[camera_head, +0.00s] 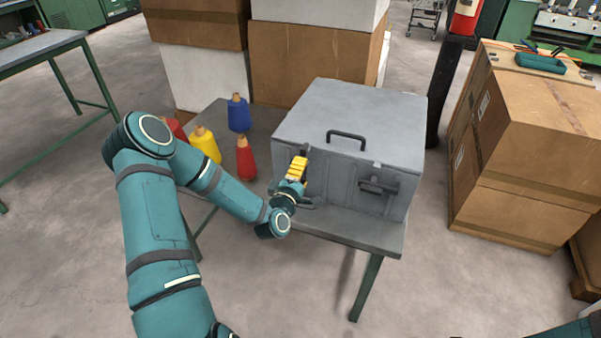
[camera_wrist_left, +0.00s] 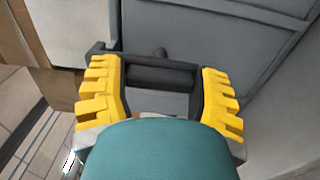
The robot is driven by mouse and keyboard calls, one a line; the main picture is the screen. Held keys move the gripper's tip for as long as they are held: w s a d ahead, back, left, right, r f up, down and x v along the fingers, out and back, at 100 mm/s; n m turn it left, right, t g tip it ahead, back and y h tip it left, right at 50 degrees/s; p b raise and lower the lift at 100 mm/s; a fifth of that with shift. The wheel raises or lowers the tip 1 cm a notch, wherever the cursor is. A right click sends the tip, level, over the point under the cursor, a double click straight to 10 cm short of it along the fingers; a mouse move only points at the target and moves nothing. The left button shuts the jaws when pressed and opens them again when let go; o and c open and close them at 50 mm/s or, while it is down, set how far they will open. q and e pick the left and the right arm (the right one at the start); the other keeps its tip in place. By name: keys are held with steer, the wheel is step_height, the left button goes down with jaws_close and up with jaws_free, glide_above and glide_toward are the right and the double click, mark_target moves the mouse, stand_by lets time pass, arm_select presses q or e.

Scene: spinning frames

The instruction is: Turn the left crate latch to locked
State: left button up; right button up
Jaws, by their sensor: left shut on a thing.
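The grey crate (camera_head: 345,112) stands shut on a small grey table, with a dark handle on its lid. My left gripper (camera_head: 298,168), with yellow fingers, is at the left part of the crate's front. In the left wrist view, the fingers (camera_wrist_left: 160,76) are on both ends of the dark bar of the left crate latch (camera_wrist_left: 158,77) and are shut on it. In the head view, the gripper and wrist hide most of this latch, so its angle is hard to tell. The right latch (camera_head: 378,186) is uncovered on the same front face. My right gripper is out of view.
Yarn cones stand left of the crate: a blue cone (camera_head: 238,114), a yellow cone (camera_head: 205,146) and a red cone (camera_head: 246,160), with another red one behind my arm. Cardboard boxes (camera_head: 535,130) are stacked at right, others behind the table. The floor in front is clear.

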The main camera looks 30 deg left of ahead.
arm_select(q)
steer(key=o, duration=1.1)
steer(key=shift+w+r, duration=0.2)
steer(key=shift+r, duration=0.15)
steer(key=shift+o, duration=1)
steer(key=shift+f, duration=0.1)
steer(key=shift+w+f, duration=0.1)
steer(key=v, duration=1.2)
